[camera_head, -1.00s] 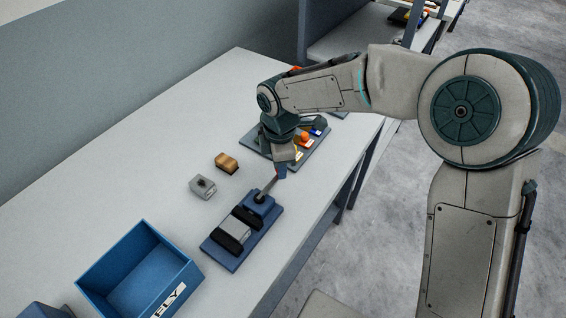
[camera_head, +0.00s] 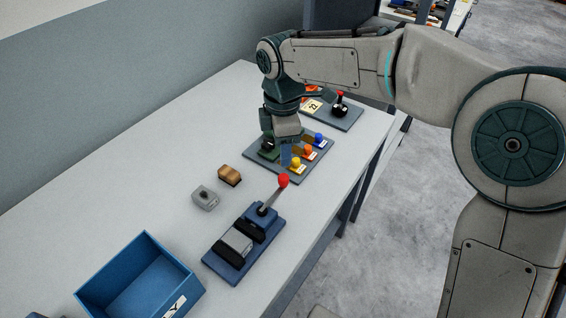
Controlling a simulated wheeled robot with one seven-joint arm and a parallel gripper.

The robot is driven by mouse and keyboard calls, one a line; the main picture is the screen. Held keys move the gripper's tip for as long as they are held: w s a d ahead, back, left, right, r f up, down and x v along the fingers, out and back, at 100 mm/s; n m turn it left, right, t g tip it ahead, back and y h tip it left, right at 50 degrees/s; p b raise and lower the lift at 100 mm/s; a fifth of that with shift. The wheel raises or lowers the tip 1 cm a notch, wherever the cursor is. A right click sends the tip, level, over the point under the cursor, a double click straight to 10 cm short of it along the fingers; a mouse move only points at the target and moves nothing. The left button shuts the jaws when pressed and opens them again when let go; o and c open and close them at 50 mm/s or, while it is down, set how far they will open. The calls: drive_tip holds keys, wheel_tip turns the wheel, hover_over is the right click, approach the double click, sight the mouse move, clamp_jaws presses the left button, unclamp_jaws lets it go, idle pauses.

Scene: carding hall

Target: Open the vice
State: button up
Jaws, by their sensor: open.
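The vice (camera_head: 212,262) sits on a blue base near the table's right edge. A grey block (camera_head: 236,240) lies between its two dark jaws, and I cannot tell whether they press on it. Its lever (camera_head: 272,196) slants up and away to a red knob (camera_head: 283,181). My gripper (camera_head: 287,164) points down just beyond the red knob and looks apart from it. It is open with nothing seen in it; its fingers are small and partly hard to make out.
A panel with coloured knobs (camera_head: 318,152) lies behind my gripper, with another panel (camera_head: 345,118) beyond. A grey switch box (camera_head: 205,199) and a brown block (camera_head: 229,176) stand left of the vice. A blue bin (camera_head: 120,265) is at front left. The table (camera_head: 120,200) is otherwise clear.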

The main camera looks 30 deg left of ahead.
drive_tip(key=shift+r, duration=1.7)
drive_tip(key=w+d+m+t, duration=0.25)
drive_tip(key=d+m, duration=0.95)
drive_tip(key=d, duration=1.1)
drive_tip(key=s+d+f+m, duration=0.1)
drive_tip(key=s+d+m, duration=0.3)
drive_tip(key=d+m, duration=0.3)
drive_tip(key=s+d+f+m, duration=0.2)
drive_tip(key=s+d+m, duration=0.3)
drive_tip(key=d, duration=0.6)
drive_tip(key=m, duration=0.2)
drive_tip(key=shift+d+f+m, duration=0.2)
drive_tip(key=shift+d+m, duration=0.1)
drive_tip(key=shift+d, duration=0.05)
drive_tip(key=shift+w+t, duration=0.1)
drive_tip(key=shift+t, duration=0.15)
drive_tip(key=shift+c, duration=1.1)
drive_tip(key=shift+a, duration=0.15)
